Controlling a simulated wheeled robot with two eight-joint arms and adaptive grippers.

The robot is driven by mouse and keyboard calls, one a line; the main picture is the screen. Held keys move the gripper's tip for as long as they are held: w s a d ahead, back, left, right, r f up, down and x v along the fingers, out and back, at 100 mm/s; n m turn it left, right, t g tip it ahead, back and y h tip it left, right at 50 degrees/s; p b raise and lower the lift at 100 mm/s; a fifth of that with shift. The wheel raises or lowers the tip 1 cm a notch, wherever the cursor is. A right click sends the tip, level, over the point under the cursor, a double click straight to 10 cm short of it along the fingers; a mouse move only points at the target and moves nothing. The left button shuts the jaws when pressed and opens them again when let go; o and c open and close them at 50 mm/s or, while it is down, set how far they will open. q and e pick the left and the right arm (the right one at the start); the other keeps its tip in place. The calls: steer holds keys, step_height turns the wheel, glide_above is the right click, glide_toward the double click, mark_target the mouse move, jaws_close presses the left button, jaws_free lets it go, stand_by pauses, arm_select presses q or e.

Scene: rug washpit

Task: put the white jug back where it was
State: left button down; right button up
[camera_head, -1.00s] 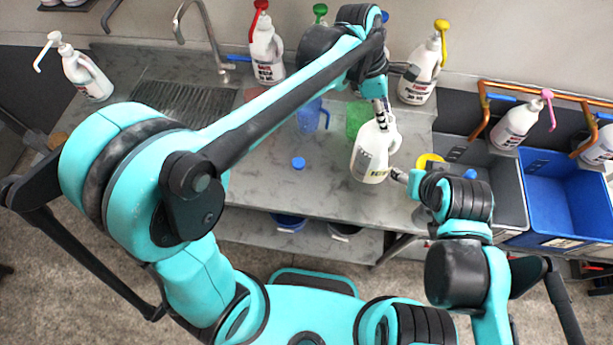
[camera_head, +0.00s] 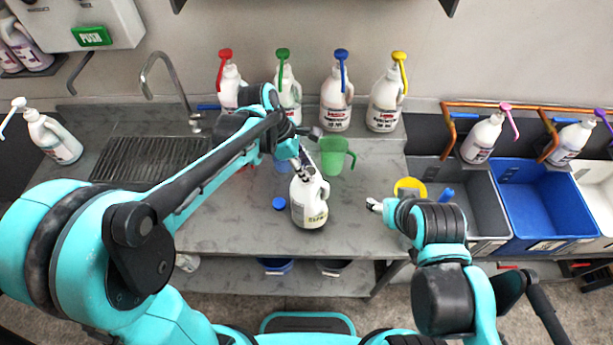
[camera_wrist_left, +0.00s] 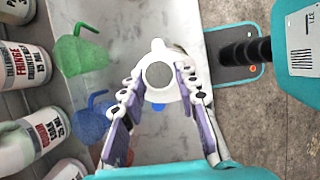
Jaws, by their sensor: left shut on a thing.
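The white jug (camera_head: 309,205) has a label and no pump on top. It is upright over the middle of the grey counter; I cannot tell whether its base touches. My left gripper (camera_head: 304,172) is shut on its top part. In the left wrist view the jug's round open mouth (camera_wrist_left: 159,75) shows between the fingers (camera_wrist_left: 157,88). A blue cap (camera_head: 279,203) lies on the counter just left of the jug. My right gripper (camera_head: 375,205) is to the right of the jug, apart from it; its fingers are too small to read.
Several pump jugs, including a blue-pump one (camera_head: 336,105) and a yellow-pump one (camera_head: 385,100), line the back wall. A green measuring jug (camera_head: 334,157) stands behind the white jug. A yellow vessel (camera_head: 409,184) is near my right arm. A blue bin (camera_head: 545,205) is at right.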

mark_target(310, 194)
arm_select(q)
steer(key=shift+f, duration=1.85)
steer(key=shift+f+b, duration=0.1)
steer(key=shift+b, duration=0.25)
steer(key=c, duration=1.1)
jaws_free()
steer(key=shift+c, duration=0.2)
